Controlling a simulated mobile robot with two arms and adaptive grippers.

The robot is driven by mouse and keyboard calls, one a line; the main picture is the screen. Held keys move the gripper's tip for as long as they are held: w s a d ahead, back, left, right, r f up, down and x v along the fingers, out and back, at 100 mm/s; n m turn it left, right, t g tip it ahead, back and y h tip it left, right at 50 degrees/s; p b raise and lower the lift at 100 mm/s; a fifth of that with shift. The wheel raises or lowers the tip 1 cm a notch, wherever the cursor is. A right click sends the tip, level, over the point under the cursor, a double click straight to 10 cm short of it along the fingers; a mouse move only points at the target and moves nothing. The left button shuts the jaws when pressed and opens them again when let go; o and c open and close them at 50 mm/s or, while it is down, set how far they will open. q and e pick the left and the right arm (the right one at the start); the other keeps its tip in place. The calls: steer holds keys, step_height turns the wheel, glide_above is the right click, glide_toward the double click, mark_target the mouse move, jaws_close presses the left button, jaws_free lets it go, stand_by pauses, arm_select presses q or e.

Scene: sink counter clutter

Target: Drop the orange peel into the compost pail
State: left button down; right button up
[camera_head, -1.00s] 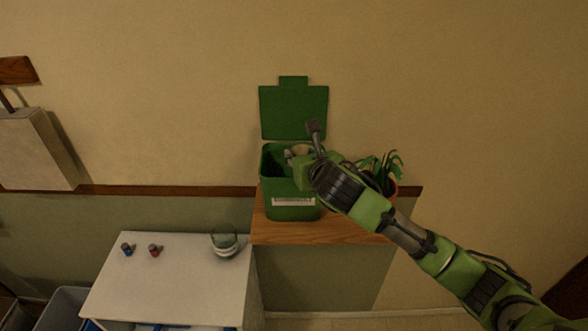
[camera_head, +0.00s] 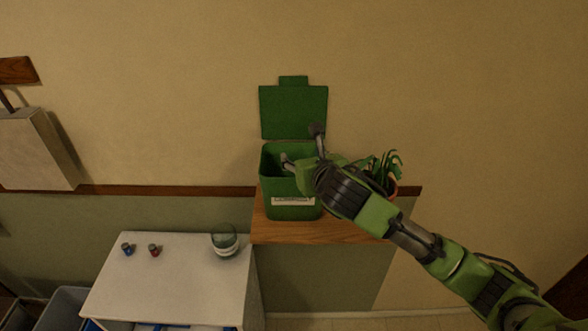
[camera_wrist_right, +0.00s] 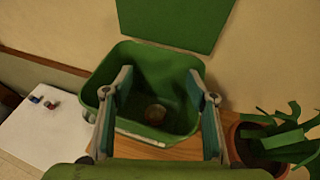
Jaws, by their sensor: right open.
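The green compost pail (camera_head: 290,206) stands on a wooden shelf with its lid (camera_head: 294,112) raised against the wall. My right gripper (camera_head: 302,146) is open over the pail's mouth, with nothing between its fingers. In the right wrist view the spread fingers (camera_wrist_right: 160,80) frame the pail's interior. A small, dull brownish round piece, which looks like the orange peel (camera_wrist_right: 155,113), lies low inside the pail, apart from the fingers. The peel is hidden in the head view. My left gripper is not in view.
A potted plant (camera_head: 387,170) stands on the wooden shelf (camera_head: 310,231) right of the pail, close to my right arm. A white counter (camera_head: 165,285) at lower left holds a glass (camera_head: 224,241) and two small items (camera_head: 154,250). Wall is behind.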

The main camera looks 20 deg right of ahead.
steer(key=v, duration=1)
